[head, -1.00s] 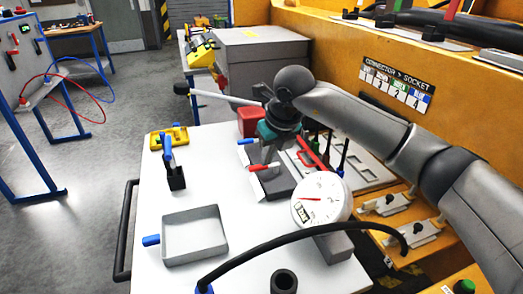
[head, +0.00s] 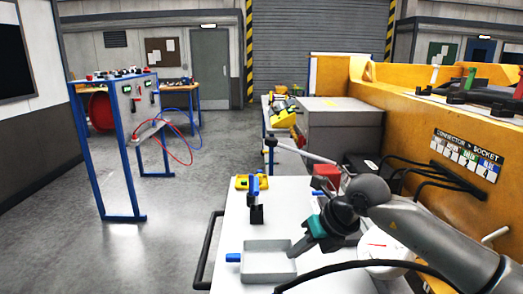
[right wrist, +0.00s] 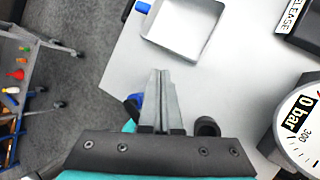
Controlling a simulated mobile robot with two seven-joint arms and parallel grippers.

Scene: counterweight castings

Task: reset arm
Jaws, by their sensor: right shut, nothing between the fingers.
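My right arm comes in from the right in the head view. Its gripper (head: 303,245) hangs over the white table, just right of the grey tray. In the right wrist view the two fingers (right wrist: 161,78) lie together with nothing between them, pointing toward the tray (right wrist: 186,28). The tray also shows in the head view (head: 268,276), and no part is visible inside it. My left gripper does not show in either view.
A white gauge (head: 375,248) stands partly behind my right arm; its dial reads "0 bar" (right wrist: 300,115). A black cable crosses the table front. A blue-handled black fixture (head: 256,208), a yellow block (head: 245,182) and a red box (head: 326,177) stand farther back. Open floor lies left.

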